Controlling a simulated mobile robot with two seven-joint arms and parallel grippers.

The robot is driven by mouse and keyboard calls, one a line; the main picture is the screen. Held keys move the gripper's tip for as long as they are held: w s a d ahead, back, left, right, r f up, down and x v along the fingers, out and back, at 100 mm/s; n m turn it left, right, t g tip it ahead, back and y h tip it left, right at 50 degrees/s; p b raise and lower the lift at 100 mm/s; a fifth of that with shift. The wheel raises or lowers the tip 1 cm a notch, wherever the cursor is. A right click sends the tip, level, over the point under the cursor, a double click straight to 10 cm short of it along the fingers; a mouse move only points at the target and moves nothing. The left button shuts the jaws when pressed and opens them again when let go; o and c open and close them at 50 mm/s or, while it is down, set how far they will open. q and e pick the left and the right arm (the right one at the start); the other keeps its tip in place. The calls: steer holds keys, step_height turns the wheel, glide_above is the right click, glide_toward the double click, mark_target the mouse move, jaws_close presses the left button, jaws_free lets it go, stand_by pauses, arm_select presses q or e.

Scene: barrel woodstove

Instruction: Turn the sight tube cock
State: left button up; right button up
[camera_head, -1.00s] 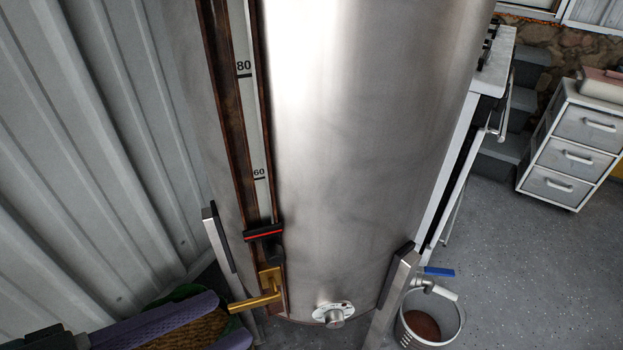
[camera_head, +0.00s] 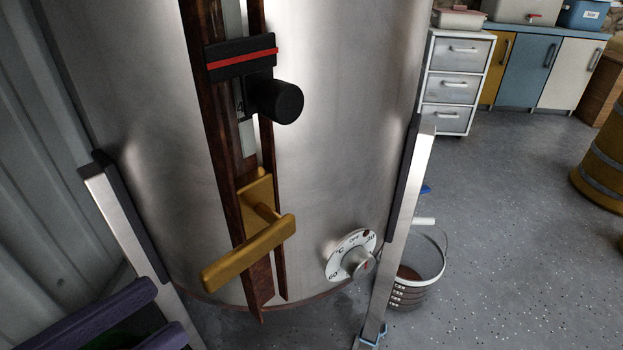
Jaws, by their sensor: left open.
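The sight tube cock (camera_head: 250,252) is a brass-yellow valve low on the front of the steel tank (camera_head: 345,110). Its bar handle lies crosswise, slanting from lower left to upper right, across the foot of the brown sight tube channel (camera_head: 222,150). My left gripper (camera_head: 172,310) is at the lower left, with two purple fingers spread apart. It is open and empty, left of the handle and below it, not touching it. Part of the gripper is cut off by the frame. My right gripper is not in view.
A black slider (camera_head: 240,60) with a red line and a black knob (camera_head: 275,98) sits above the cock. A temperature dial (camera_head: 350,255) is to its right. Metal legs (camera_head: 125,225) flank the tank. A bucket (camera_head: 425,275) stands behind the right leg. Open floor lies right.

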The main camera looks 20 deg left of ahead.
arm_select(q)
steer(key=b, duration=0.2)
glide_toward(294, 220)
steer(key=x, duration=0.4)
steer(key=shift+w+f, duration=0.3)
steer(key=shift+w, duration=0.1)
jaws_close()
stand_by(0.9)
